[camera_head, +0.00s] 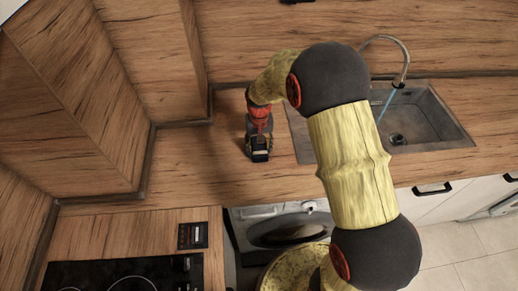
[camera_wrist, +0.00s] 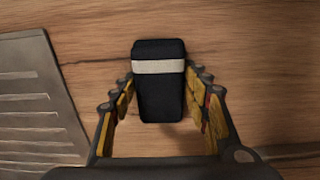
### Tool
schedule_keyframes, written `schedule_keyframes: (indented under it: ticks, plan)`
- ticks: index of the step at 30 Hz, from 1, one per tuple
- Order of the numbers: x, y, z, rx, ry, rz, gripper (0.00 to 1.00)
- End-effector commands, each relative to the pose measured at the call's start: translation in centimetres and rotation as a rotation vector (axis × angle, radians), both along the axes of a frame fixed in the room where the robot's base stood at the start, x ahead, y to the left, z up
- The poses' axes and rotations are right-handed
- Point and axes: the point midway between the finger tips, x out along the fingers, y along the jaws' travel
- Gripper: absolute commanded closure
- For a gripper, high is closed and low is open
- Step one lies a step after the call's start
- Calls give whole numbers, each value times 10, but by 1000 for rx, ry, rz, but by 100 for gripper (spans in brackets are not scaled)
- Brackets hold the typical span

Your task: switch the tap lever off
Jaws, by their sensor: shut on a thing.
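The tap (camera_head: 402,55) is a curved metal spout behind the sink, at the upper right of the head view. A blue stream of water (camera_head: 387,105) runs from it into the basin. I cannot make out its lever. My gripper (camera_head: 259,143) points down over the counter left of the sink, well apart from the tap. It is shut on a black block (camera_wrist: 160,98) with a pale band, which also shows in the head view (camera_head: 260,156). I cannot tell whether the block touches the counter.
The grey sink (camera_head: 440,130) is at the right, and its ribbed drainer (camera_wrist: 35,95) shows in the wrist view. A black hob (camera_head: 120,275) is at the lower left. A washing machine (camera_head: 285,228) stands under the counter (camera_head: 200,165). The counter left of my gripper is clear.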

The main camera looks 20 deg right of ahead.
Motion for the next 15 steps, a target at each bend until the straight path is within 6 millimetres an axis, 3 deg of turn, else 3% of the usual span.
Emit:
schedule_keyframes:
  ticks: [7,15]
  plan:
    - [0,0,0,0,0,0,83]
    - [0,0,4,0,-1,0,83]
